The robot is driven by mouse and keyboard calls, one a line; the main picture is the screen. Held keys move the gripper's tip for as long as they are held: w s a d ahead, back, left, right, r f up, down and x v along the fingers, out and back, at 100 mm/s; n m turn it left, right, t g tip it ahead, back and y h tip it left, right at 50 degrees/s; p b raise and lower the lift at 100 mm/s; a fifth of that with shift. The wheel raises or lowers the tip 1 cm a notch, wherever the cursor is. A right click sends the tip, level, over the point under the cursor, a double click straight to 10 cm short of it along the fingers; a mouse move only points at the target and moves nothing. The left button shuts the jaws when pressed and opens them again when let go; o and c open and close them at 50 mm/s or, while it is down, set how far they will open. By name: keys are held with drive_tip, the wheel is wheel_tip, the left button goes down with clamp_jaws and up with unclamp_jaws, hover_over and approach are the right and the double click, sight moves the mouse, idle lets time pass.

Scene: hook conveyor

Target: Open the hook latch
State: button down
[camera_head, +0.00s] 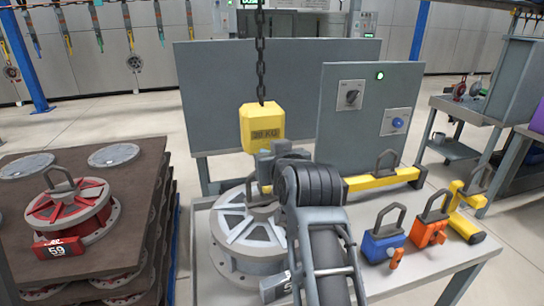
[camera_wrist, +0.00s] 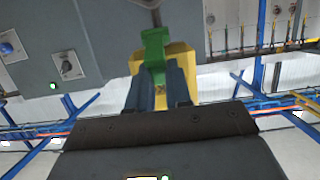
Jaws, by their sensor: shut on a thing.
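The yellow hook block (camera_head: 262,125) hangs from a dark chain in the head view. Its hook below is mostly hidden by my gripper (camera_head: 266,168) and wrist. The wrist view shows the yellow block (camera_wrist: 180,58) behind the fingers. My gripper (camera_wrist: 156,80) is shut on a green piece (camera_wrist: 155,47), which appears to be the hook latch. I cannot tell how far the latch is swung. A grey and white round part (camera_head: 245,233) with a handle on top sits on the table just below the hook.
A grey panel (camera_head: 368,112) with a dark switch and a blue button stands behind the table (camera_head: 420,268). A yellow bar part (camera_head: 383,180) and blue (camera_head: 382,246) and orange (camera_head: 428,231) handled blocks lie to the right. A red round part (camera_head: 70,213) sits on the left stack.

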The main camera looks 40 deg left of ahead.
drive_tip(key=c, duration=1)
unclamp_jaws()
drive_tip(key=shift+c, duration=0.2)
drive_tip(key=b+v, duration=0.1)
drive_tip(key=v, duration=0.6)
drive_tip(key=shift+s+d, duration=0.25)
drive_tip(key=shift+s, duration=0.05)
drive_tip(key=shift+r, duration=0.1)
